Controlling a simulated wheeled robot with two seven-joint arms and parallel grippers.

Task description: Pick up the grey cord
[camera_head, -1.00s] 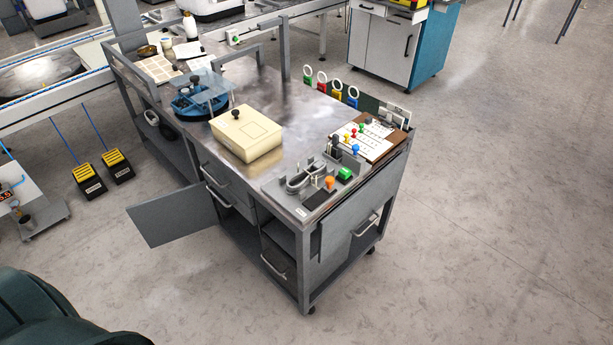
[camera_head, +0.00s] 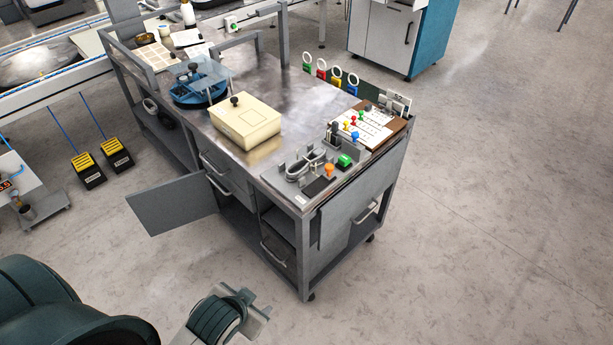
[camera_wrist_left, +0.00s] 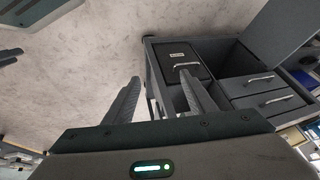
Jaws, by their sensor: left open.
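A grey looped item (camera_head: 299,172), which looks like the grey cord, lies on a grey holder at the near corner of the metal cart top (camera_head: 295,88). Its ends are too small to make out. My left gripper (camera_head: 240,306) is low in the head view, in front of the cart and well apart from the cord. In the left wrist view, its two fingers (camera_wrist_left: 160,95) are spread with nothing between them, and the cart's drawers lie beyond. The cord is not clear in that view.
The cart's grey door (camera_head: 172,204) stands open to the left. A cream box (camera_head: 246,122) with a black knob sits left of the cord. The floor right of the cart is clear.

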